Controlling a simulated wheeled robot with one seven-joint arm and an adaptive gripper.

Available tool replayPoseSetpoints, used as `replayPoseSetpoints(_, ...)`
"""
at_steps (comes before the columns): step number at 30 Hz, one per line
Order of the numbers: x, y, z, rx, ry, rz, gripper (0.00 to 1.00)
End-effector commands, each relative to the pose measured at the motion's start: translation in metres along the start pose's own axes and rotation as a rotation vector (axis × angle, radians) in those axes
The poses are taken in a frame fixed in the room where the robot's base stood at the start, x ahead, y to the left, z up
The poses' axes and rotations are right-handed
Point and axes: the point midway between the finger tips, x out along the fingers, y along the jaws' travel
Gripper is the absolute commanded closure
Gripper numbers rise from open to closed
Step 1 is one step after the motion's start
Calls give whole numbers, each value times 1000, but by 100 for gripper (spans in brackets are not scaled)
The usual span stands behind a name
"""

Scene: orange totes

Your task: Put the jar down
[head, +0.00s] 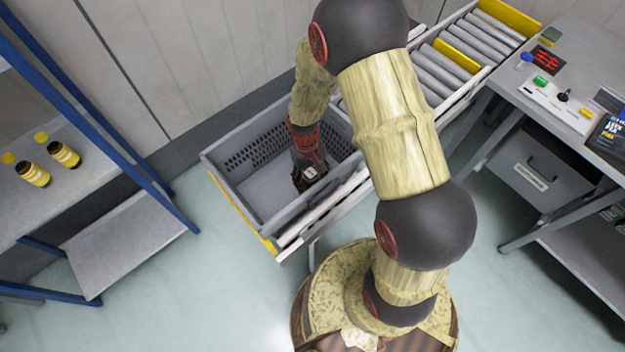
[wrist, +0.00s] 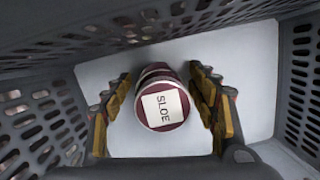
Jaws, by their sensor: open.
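The jar (wrist: 162,102) is dark red with a white label reading "SLOE". In the wrist view it is inside the grey tote (wrist: 95,75), over its pale floor, between the two fingers of my gripper (wrist: 160,100). The fingers are open, with a narrow gap on each side of the jar. In the head view my gripper (head: 309,172) reaches down into the tote (head: 243,203). A small pale patch, likely the jar's label (head: 311,172), shows at the gripper there; the rest of the jar is hidden.
The perforated tote walls stand close around my gripper. The tote sits at the end of a roller conveyor (head: 440,70). A shelf with yellow-labelled bottles (head: 64,154) is at left. A desk with a control box (head: 555,100) is at right.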

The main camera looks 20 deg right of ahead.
Motion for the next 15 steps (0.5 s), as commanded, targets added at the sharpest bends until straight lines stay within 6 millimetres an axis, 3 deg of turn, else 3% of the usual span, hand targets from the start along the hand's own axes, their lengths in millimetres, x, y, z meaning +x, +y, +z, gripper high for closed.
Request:
replayPoseSetpoints(10,-2,0,0,0,1,0,38)
replayPoseSetpoints(15,-20,0,-1,0,4,0,38)
